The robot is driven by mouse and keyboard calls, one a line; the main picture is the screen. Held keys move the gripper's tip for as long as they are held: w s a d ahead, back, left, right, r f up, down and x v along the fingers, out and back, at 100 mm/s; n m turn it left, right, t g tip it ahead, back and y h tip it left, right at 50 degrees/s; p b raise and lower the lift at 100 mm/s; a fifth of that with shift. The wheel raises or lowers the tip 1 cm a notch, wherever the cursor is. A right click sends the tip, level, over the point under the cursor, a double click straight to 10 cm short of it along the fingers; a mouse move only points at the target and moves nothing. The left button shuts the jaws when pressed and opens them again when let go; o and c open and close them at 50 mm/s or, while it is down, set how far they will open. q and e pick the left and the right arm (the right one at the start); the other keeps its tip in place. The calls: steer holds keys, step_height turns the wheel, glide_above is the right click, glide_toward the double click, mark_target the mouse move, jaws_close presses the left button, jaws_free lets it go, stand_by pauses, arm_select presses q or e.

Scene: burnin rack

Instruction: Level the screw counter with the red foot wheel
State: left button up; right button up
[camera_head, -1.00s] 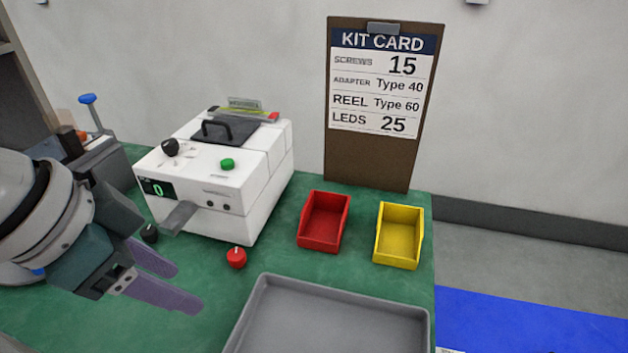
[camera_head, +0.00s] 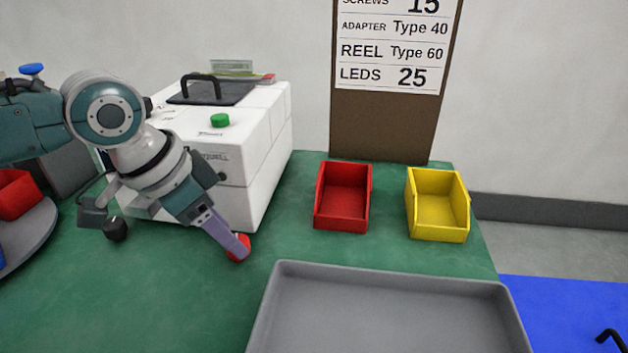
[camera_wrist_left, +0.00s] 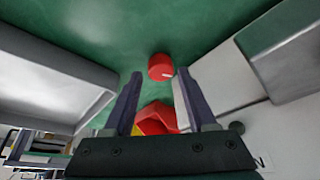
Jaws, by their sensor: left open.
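The white screw counter (camera_head: 262,135) stands on the green bench, with a green button (camera_head: 219,120) on top. My left forearm and wrist cover much of its front, including the display. The red foot wheel (camera_head: 243,241) is at its front right corner. It also shows in the left wrist view (camera_wrist_left: 161,67), just beyond and between the fingertips. My left gripper (camera_head: 238,250) is open and points down at the wheel, one finger overlapping it. I cannot tell whether they touch. A black knob-like foot (camera_head: 115,229) is at the front left. My right gripper is out of view.
A grey tray (camera_head: 385,270) lies close in front on the right. A red bin (camera_head: 342,222) and a yellow bin (camera_head: 438,232) stand right of the counter. The kit card board (camera_head: 385,125) is behind them. Bare green bench (camera_head: 170,300) lies in front left.

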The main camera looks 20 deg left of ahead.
arm_select(q)
steer(key=shift+x, duration=1)
steer(key=shift+c, duration=0.4)
jaws_close()
